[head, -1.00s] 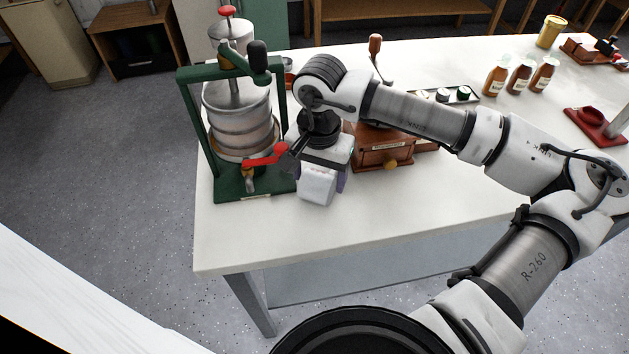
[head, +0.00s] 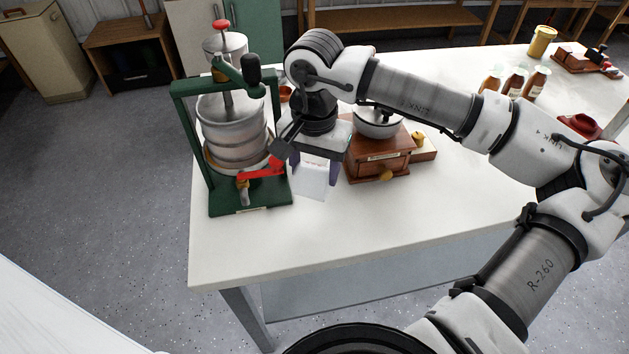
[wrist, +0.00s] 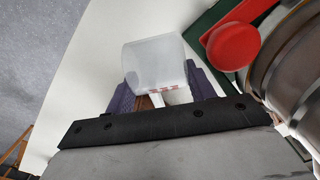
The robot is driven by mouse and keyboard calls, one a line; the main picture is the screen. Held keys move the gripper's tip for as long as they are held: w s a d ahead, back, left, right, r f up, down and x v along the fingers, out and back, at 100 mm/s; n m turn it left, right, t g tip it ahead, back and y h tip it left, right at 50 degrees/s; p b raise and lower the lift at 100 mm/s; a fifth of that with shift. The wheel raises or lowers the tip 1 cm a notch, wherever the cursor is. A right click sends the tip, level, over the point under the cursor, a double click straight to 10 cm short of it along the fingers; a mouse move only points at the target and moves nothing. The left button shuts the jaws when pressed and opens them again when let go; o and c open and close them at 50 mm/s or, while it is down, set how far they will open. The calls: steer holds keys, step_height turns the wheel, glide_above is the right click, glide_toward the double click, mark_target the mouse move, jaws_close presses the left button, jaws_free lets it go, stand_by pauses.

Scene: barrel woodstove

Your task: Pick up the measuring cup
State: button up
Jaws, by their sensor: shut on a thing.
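The measuring cup is a translucent, whitish vessel with red marks on its side. It shows in the wrist view (wrist: 155,62) between the purple fingers of my gripper (wrist: 165,92). In the head view the cup (head: 312,180) hangs below my gripper (head: 313,168), between the green press and the wooden grinder. My gripper is shut on the cup. The cup's far side and the exact grip contact are partly hidden by the gripper body. I cannot tell how far its bottom is from the table.
The green press (head: 206,165) with a red handle (head: 262,172) stands close on the left. The wooden grinder (head: 378,160) stands close on the right. Several bottles (head: 513,83) stand at the back right. The white table (head: 400,215) is clear in front.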

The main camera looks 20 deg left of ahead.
step_height(320, 180, up, 23)
steer(key=shift+b, duration=0.35)
